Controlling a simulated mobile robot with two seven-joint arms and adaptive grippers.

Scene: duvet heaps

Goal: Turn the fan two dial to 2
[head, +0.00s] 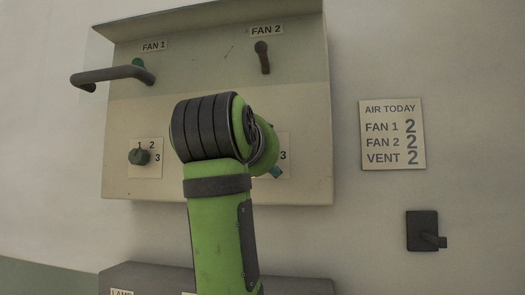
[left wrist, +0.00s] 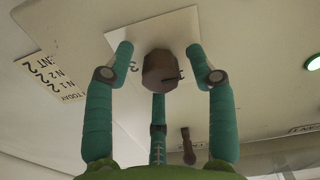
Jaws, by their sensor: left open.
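The fan two dial is a brown rounded knob (left wrist: 161,72) on a white plate (left wrist: 185,28) in the left wrist view, which looks upside down. A 3 shows beside it; its pointer setting cannot be read surely. My left gripper (left wrist: 165,53) is open, with teal fingers on either side of the knob and a third finger below it in the picture. The side fingers look apart from the knob. In the head view my green arm hides this dial and most of the gripper; a teal fingertip (head: 276,172) and a 3 show. My right gripper is not in view.
The wall panel (head: 220,185) has a long FAN 1 handle (head: 108,74), a FAN 2 lever (head: 263,58) and a FAN 1 dial (head: 140,156). A sign (head: 393,135) lists FAN 2 as 2. A dark switch (head: 423,231) is on the wall. A grey box (head: 150,277) is below.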

